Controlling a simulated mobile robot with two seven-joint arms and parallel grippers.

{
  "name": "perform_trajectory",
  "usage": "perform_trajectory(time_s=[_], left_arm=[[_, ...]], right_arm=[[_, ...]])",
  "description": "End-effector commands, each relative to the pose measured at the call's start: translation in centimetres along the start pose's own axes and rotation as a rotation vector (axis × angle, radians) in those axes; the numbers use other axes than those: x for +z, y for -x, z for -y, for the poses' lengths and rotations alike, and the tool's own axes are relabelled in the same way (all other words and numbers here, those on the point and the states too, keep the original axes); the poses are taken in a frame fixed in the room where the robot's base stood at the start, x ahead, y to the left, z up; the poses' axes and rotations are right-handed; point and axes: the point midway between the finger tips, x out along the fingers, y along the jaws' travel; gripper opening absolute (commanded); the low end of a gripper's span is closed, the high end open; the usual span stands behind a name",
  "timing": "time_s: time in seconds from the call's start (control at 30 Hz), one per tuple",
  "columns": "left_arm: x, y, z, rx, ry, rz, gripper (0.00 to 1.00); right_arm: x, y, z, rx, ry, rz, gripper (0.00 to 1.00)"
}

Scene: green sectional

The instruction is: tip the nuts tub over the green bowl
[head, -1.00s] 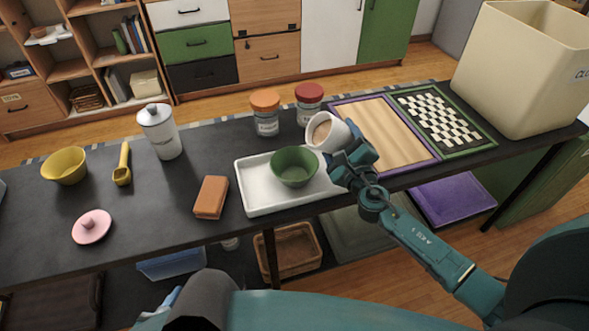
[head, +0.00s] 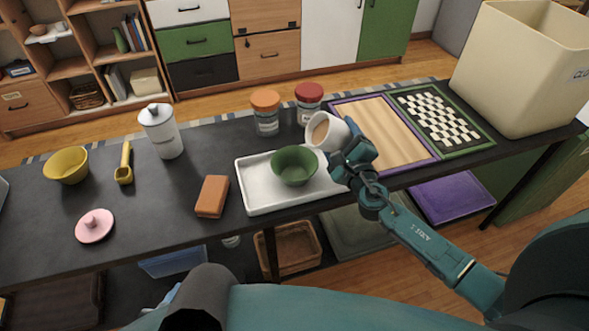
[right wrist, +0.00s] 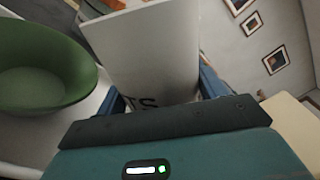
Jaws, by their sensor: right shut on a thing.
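The nuts tub (head: 329,130) is white, with light brown contents showing in its mouth. It is tilted, its mouth facing left, and held above and just right of the green bowl (head: 294,166). My right gripper (head: 347,150) is shut on the tub from the right. In the right wrist view the tub (right wrist: 147,50) stands between the fingers, with part of its dark lettering showing. The green bowl (right wrist: 40,65) is left of it there, and its visible inside looks empty. The bowl stands upright on a white tray (head: 259,200). My left gripper is not in view.
Two jars, orange-lidded (head: 266,112) and red-lidded (head: 309,103), stand behind the tray. A brown block (head: 212,196) lies left of it. A wooden board (head: 384,135) and a checkered board (head: 437,118) lie to the right.

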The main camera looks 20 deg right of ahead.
Motion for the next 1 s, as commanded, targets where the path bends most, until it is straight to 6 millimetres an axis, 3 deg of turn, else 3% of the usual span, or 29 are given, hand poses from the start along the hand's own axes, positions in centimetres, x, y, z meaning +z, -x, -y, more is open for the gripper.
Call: perform_trajectory(time_s=[0.33,1.0], left_arm=[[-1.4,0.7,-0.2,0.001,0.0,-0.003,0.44],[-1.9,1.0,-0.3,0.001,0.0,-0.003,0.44]], right_arm=[[0.4,-0.1,0.8,-0.003,0.073,0.0,0.37],[0.6,-0.1,1.0,-0.003,0.109,0.001,0.37]])
